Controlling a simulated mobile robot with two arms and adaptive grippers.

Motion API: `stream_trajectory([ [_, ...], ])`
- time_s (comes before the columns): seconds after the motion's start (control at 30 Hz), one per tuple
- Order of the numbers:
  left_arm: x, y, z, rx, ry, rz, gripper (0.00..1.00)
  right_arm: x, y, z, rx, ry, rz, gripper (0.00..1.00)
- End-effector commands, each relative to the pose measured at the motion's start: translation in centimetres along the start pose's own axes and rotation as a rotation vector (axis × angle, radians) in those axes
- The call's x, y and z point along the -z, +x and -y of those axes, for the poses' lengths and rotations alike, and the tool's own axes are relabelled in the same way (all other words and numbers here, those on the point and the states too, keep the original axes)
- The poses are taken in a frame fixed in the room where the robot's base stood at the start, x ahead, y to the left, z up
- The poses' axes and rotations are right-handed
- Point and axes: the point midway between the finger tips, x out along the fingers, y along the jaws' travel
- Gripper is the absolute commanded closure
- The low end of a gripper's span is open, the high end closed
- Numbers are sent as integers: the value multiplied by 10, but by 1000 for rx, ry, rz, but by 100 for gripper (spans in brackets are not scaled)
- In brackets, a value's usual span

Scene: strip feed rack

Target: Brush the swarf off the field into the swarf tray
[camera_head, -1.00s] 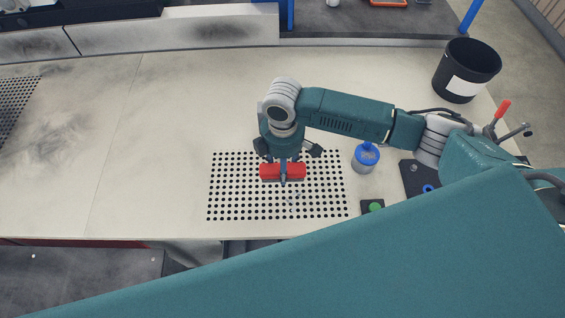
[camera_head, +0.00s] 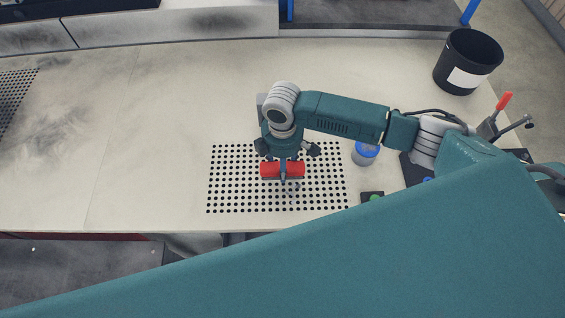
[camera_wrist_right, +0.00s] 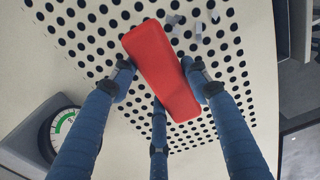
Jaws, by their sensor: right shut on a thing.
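The red brush (camera_head: 270,171) is over the middle of the field (camera_head: 230,198), a pale surface with rows of black holes. My right gripper (camera_head: 284,170) is shut on the brush from above. In the right wrist view its blue fingers close around the red body (camera_wrist_right: 160,65); whether the brush touches the field is unclear. Small grey swarf bits (camera_wrist_right: 198,30) lie beside the brush in the right wrist view. Tiny specks (camera_head: 294,189) show on the near side of the brush in the head view. I cannot clearly make out the swarf tray. My left gripper is out of view.
A black bin (camera_head: 467,60) is at the far right. The bench left of the field is clear. My teal arm link hides the near right.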

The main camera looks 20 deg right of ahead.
Motion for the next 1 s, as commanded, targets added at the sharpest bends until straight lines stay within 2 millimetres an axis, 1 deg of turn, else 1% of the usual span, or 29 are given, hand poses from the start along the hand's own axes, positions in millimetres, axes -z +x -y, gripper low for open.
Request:
stream_trajectory([
  [0.6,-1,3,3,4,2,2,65,0,12,0,0,0,1,77],
  [0.7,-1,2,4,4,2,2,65,0,11,0,0,0,1,77],
  [0.87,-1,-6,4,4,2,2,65,0,8,7,1,-1,1,77],
  [1.0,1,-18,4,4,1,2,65,0,6,18,2,-2,0,77],
])
